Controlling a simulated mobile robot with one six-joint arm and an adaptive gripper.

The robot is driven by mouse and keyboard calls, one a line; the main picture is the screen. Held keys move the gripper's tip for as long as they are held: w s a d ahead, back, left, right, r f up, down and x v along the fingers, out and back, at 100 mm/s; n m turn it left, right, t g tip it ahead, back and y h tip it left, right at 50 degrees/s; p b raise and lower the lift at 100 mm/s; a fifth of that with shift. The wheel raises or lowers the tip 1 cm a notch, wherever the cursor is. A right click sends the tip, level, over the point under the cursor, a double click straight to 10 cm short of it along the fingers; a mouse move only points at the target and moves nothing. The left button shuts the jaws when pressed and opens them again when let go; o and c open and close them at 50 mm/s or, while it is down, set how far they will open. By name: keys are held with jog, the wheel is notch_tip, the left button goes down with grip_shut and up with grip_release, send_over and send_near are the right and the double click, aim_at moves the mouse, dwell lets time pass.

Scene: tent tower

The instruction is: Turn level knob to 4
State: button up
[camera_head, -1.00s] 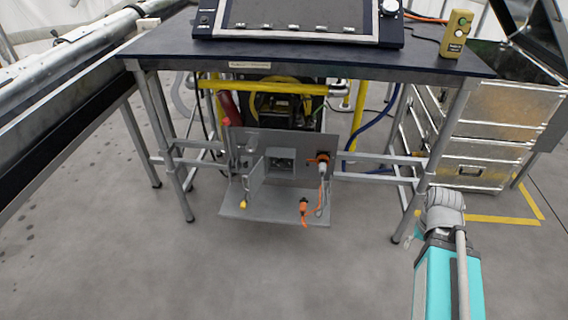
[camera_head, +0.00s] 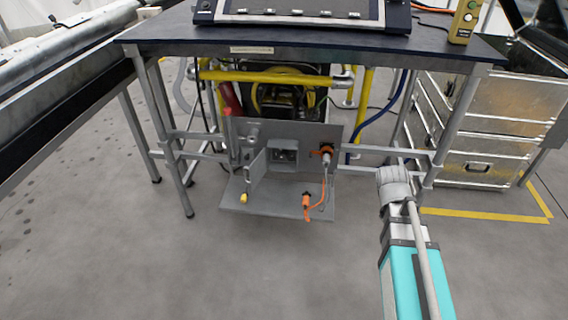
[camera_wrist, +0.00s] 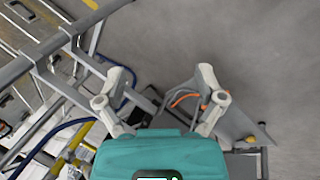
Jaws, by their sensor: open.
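I cannot make out a level knob or any numbers for certain. A grey panel (camera_head: 300,133) stands under the table, with a small recessed box, an orange plug (camera_head: 325,152) and small fittings at its upper left. A console (camera_head: 310,16) lies on the table top, cut off by the top edge of the head view. My gripper (camera_wrist: 163,78) is open and empty in the wrist view, its two fingers apart. The grey panel's shelf with an orange cable (camera_wrist: 186,97) shows beyond the right finger. In the head view my arm reaches in from the lower right, right of the panel.
The dark table (camera_head: 300,42) has metal legs and crossbars around the panel. A yellow control box (camera_head: 465,20) stands on its right end. Metal drawers (camera_head: 495,140) stand at right. The floor in front is clear.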

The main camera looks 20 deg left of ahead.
jog(key=w+a+f+n+t+b, duration=0.25)
jog(key=w+a+n, duration=0.25)
jog(key=a+n, duration=0.3)
jog(key=n+t+y+b, duration=0.4)
jog(key=n+t+b, duration=0.5)
jog(key=n, duration=1.2)
send_near(282, 157)
notch_tip(282, 157, up, 2)
jog(key=s+g, duration=0.2)
jog(key=shift+s+d+r+t+b, duration=0.1)
jog(key=shift+d+t+b, duration=0.15)
jog(key=shift+d+b, duration=0.1)
jog(key=b+x, duration=0.5)
jog(key=x, duration=0.9)
jog(key=shift+a, duration=0.15)
jog(key=shift+r, duration=0.1)
